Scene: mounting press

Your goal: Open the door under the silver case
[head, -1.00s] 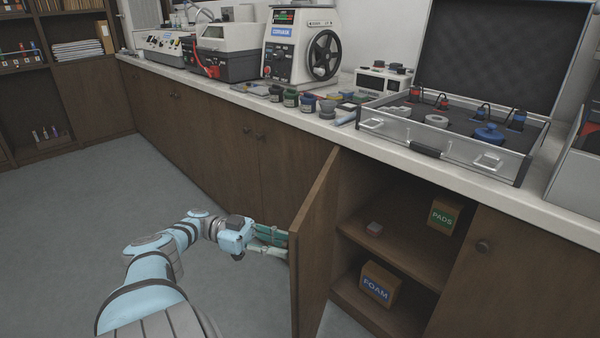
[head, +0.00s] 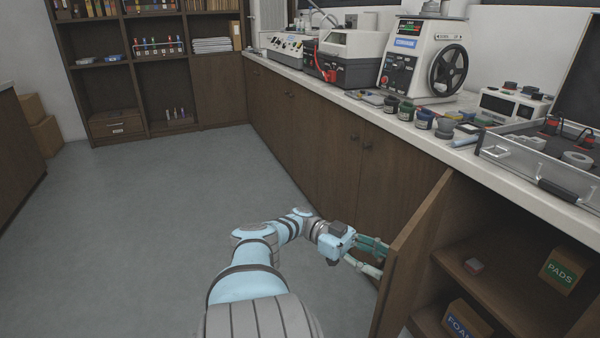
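The silver case (head: 542,163) lies open on the counter at the right, cut off by the frame edge. Under it, the brown cabinet door (head: 412,256) stands swung out wide, hinged at its far left side, and the shelves inside show. My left gripper (head: 380,258) is at the outer side of this door, near its free edge. Its two fingers are apart at their bases and reach to the door; their tips and any knob there are hidden behind the door. My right gripper is out of view.
Bottles and machines line the counter (head: 430,136). Closed doors (head: 320,150) continue to the left. The grey floor (head: 160,210) left of my arm is clear.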

